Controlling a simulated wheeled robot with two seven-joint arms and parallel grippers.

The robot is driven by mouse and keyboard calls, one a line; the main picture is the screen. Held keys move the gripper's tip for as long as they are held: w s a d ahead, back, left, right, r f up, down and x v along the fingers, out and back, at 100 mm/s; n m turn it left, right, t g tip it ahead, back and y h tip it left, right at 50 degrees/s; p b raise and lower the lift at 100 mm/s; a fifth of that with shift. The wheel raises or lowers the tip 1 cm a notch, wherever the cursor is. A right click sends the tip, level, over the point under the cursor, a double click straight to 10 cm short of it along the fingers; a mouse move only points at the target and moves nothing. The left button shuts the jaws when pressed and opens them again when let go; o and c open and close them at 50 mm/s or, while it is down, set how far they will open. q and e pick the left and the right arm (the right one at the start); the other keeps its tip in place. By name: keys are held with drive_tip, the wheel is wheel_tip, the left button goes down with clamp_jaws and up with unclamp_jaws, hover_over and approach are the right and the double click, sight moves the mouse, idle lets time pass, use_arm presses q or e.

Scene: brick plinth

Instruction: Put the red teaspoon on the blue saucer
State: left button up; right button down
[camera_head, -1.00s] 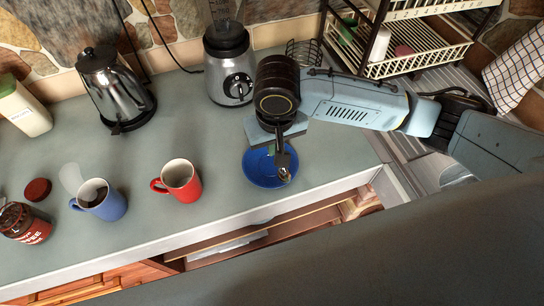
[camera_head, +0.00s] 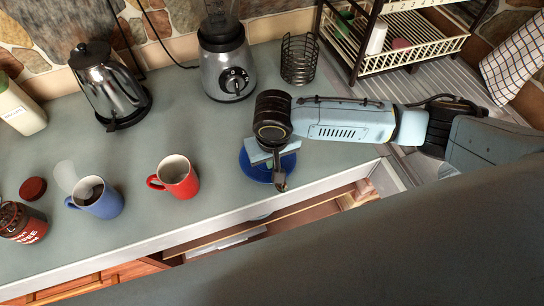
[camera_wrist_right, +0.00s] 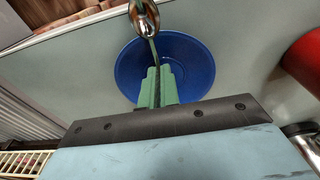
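The blue saucer (camera_head: 249,172) lies on the grey-green worktop near its front edge, partly hidden by my right gripper. My right gripper (camera_head: 277,168) is over it, pointing down. In the right wrist view, the green fingers (camera_wrist_right: 156,88) are shut on the handle of a spoon (camera_wrist_right: 144,18), which looks silvery metal with no clear red. The spoon's bowl reaches past the saucer's (camera_wrist_right: 192,66) rim toward the front edge. The spoon's height above the saucer is hard to tell. My left gripper is not in view.
A red mug (camera_head: 179,178) and a blue mug (camera_head: 98,198) stand left of the saucer. A blender (camera_head: 226,70), a kettle (camera_head: 108,88) and a wire holder (camera_head: 299,60) stand behind. A dish rack (camera_head: 410,50) is at right. An open drawer (camera_head: 270,229) is below the front edge.

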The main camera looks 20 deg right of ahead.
drive_tip(key=shift+f, duration=0.4)
drive_tip(key=c, duration=1.6)
unclamp_jaws()
drive_tip(key=shift+c, duration=0.2)
drive_tip(key=shift+r, duration=0.35)
wheel_tip(320, 180, up, 12)
drive_tip(key=s, duration=0.1)
drive_tip(key=shift+s+a+r+p, duration=0.15)
drive_tip(key=shift+r+p, duration=0.1)
drive_tip(key=shift+p, duration=0.2)
